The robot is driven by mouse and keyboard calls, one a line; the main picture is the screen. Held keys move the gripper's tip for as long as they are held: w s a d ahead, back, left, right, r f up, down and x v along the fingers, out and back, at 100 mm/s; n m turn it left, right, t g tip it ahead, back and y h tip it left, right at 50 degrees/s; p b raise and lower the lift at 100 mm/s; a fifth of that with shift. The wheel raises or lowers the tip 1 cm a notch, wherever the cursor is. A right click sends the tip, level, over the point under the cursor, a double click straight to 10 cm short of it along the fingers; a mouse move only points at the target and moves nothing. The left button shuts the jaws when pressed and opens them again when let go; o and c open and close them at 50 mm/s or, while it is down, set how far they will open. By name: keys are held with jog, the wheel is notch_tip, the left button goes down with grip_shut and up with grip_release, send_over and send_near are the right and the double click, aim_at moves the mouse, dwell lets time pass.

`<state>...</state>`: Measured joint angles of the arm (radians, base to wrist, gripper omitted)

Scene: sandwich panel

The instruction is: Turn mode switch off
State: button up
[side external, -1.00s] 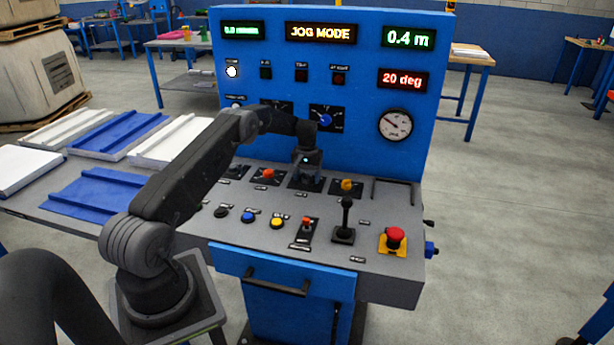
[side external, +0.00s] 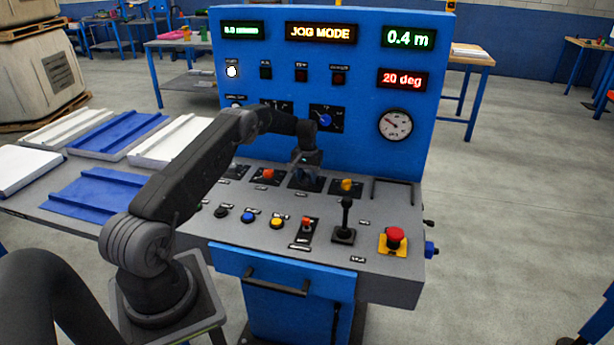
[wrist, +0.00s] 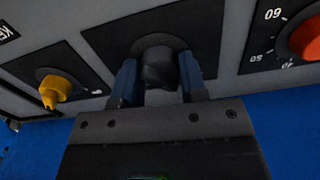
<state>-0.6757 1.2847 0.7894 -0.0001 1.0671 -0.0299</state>
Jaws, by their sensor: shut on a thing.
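My gripper (side external: 306,170) is over the sloping console, between the orange knob and the yellow knob. In the wrist view, its two blue-grey fingers (wrist: 159,82) are shut on a black rotary knob (wrist: 157,62), one on each side. The knob sits on a dark square plate (wrist: 205,38), whose edge also shows below the gripper in the side view (side external: 306,187). I cannot read the knob's label or pointer, so I cannot confirm it is the mode switch. The upper display (side external: 320,32) reads JOG MODE.
The yellow knob (side external: 346,186) and orange knob (side external: 268,175) flank the gripper closely. In front are a black lever (side external: 345,222), a red-tipped toggle (side external: 307,224), several buttons and a red emergency button (side external: 395,236). The upright blue panel (side external: 350,75) stands behind.

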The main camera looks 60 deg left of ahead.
aim_at(307, 174)
jog(key=m, duration=0.3)
jog(key=shift+m, duration=2.3)
jog(key=o, duration=0.9)
notch_tip(307, 174, up, 14)
jog(key=shift+f, duration=0.1)
